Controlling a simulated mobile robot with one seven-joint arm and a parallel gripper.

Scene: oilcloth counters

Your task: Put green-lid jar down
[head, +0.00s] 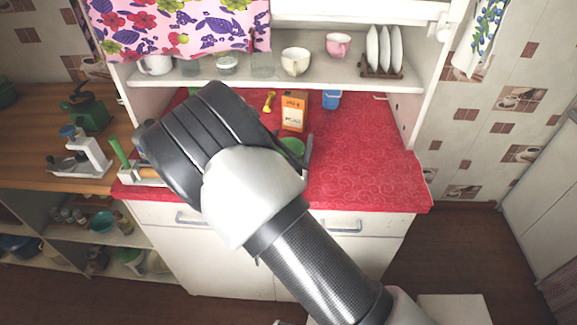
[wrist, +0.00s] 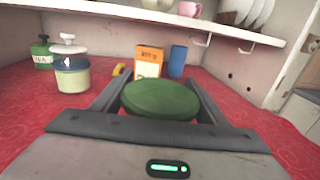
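The green-lid jar (wrist: 160,99) is in the wrist view between the two fingers of my gripper (wrist: 158,92). Its round dark green lid faces the camera, and its body below the lid is hidden. In the head view a piece of the green lid (head: 293,146) shows past my arm, beside a dark finger. The fingers lie along both sides of the lid and appear shut on the jar. The jar is over the red counter (head: 365,165). I cannot tell whether its base touches the cloth.
A shelf (head: 350,77) overhangs the back. The counter's right side is clear.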

